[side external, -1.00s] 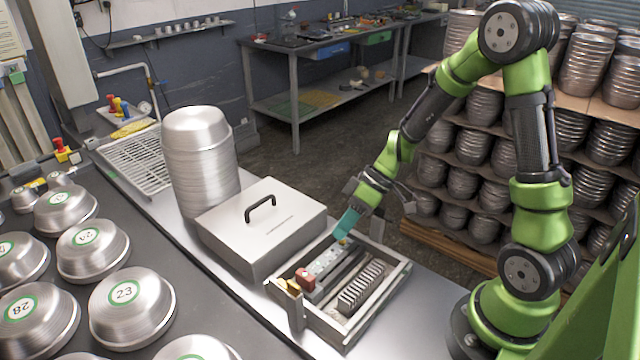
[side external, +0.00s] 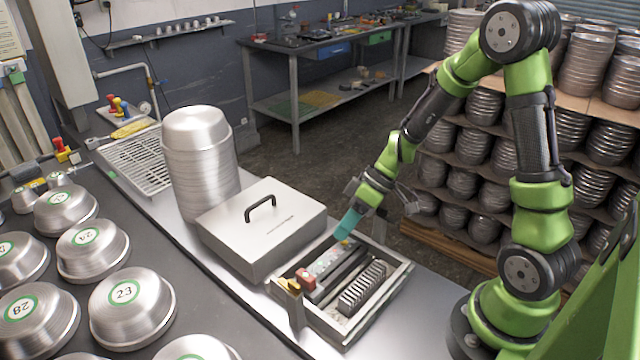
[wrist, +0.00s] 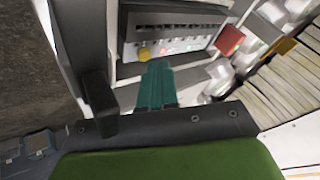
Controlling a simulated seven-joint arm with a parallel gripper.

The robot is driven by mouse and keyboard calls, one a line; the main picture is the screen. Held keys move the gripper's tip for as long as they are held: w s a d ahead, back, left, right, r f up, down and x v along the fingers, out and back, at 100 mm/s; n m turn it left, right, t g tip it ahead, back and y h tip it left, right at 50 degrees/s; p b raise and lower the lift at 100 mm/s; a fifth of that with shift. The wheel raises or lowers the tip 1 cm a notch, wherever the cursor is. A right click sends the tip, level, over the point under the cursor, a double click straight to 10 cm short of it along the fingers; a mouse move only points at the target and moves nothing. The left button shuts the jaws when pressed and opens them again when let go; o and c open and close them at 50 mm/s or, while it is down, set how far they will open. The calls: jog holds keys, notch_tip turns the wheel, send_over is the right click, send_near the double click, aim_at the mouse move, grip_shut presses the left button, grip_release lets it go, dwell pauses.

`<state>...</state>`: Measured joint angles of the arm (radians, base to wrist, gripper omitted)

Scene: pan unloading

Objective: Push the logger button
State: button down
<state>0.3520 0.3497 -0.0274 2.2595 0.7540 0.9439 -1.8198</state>
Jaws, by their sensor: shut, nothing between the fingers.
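The logger is a light grey box (side external: 322,264) with small buttons on its face, lying in an open metal tray (side external: 402,275). In the wrist view its panel (wrist: 190,32) shows a row of dark slots, small lit dots and a round yellow button (wrist: 144,53) at the near left end. My gripper (side external: 344,234) is shut and empty, its teal fingers pointing down at the logger's far end. In the wrist view the teal fingertips (wrist: 157,70) lie just short of the yellow button. I cannot tell whether they touch the panel.
A red block (side external: 304,279) sits at the logger's near end, with a row of metal plates (side external: 362,288) beside it in the tray. A lidded steel box (side external: 262,225) and a tall pan stack (side external: 202,160) stand to the left. Numbered pans (side external: 125,305) fill the lower left.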

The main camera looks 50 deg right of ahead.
jog(key=shift+r, duration=0.55)
notch_tip(320, 180, up, 6)
dwell(0.5)
jog(key=shift+w, duration=0.1)
